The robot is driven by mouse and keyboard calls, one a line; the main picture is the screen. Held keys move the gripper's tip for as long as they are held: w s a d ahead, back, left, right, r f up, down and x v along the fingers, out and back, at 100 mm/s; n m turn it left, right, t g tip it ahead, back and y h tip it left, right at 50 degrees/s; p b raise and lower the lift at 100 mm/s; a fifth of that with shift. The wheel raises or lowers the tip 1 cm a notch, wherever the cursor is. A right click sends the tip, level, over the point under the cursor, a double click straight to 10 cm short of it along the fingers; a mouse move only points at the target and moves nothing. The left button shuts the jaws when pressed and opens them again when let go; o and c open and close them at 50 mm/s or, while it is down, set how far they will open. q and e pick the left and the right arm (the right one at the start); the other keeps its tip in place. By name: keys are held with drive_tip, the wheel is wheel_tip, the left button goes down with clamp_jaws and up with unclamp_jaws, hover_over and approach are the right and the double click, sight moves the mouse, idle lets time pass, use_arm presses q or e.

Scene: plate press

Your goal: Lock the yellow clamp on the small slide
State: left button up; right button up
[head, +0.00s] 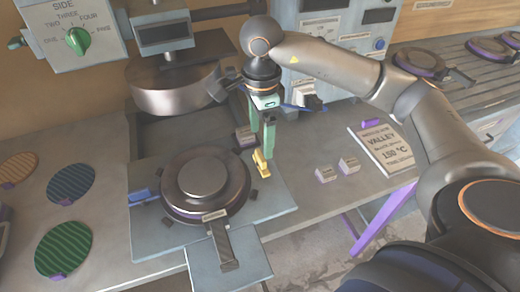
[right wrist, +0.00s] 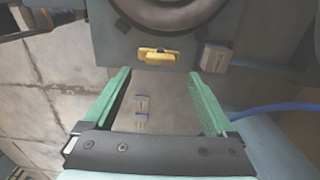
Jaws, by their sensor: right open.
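The yellow clamp (head: 262,163) sits at the right edge of the grey press slide plate (head: 275,198), beside the dark round lower mould (head: 197,190). In the right wrist view the clamp (right wrist: 159,56) appears as a short yellow bar, just beyond the fingertips and centred between them. My right gripper (head: 261,140) has green fingers, is open and hangs close above the clamp. In the right wrist view my right gripper (right wrist: 160,76) has nothing between its fingertips. Whether it touches the clamp cannot be told. My left gripper is not in view.
A small grey block (head: 245,136) stands close behind the clamp, and the round upper press head (head: 178,85) is to its left. Two small blocks (head: 337,170) and a sign (head: 384,150) lie to the right. Coloured discs (head: 63,249) lie at left.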

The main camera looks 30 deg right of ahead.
sight(261, 155)
wheel_tip(261, 155, down, 6)
drive_tip(key=shift+r, duration=0.1)
drive_tip(key=shift+c, duration=0.3)
drive_tip(key=c, duration=1.3)
